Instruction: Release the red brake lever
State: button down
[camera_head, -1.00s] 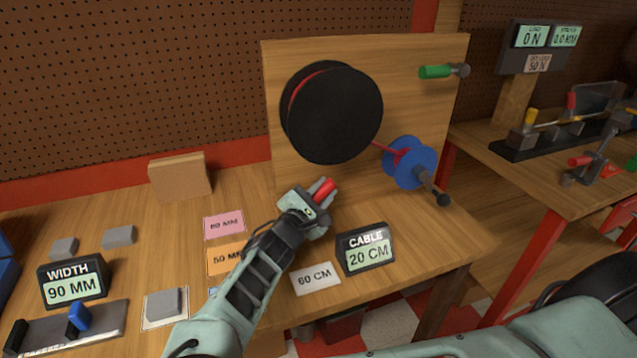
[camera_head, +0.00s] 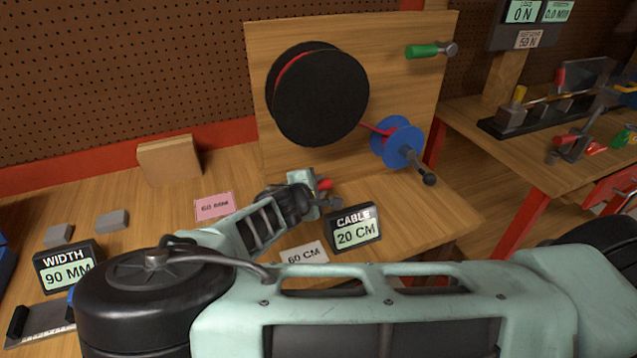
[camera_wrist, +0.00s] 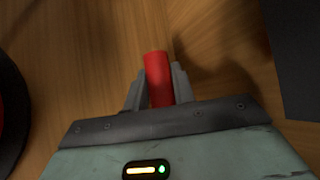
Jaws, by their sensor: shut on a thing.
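The red brake lever's grip (camera_wrist: 158,78) shows as a red cylinder between the two grey fingers of my gripper (camera_wrist: 158,90) in the wrist view. The fingers are shut on it from both sides, and its rounded end sticks out past them. In the head view my gripper (camera_head: 318,190) is low in front of the wooden spool panel, and a bit of the red grip (camera_head: 325,184) shows at it. The lever's base and pivot are hidden, so I cannot tell its full angle.
The black spool (camera_head: 318,94) and the blue reel (camera_head: 397,143) with its crank are on the panel (camera_head: 410,90). The cable display (camera_head: 355,228) reads 20 CM, close right of my gripper. A 60 CM card (camera_head: 304,253) lies in front. A green handle (camera_head: 428,51) sits higher right.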

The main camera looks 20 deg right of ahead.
jog(key=shift+f, duration=0.15)
jog(key=c, duration=1.2)
grip_release()
jog(key=shift+o, duration=0.2)
jog(key=p+v, duration=0.7)
jog(key=v, duration=1)
jog(key=shift+s+r+p, duration=0.2)
jog(key=shift+p, duration=0.15)
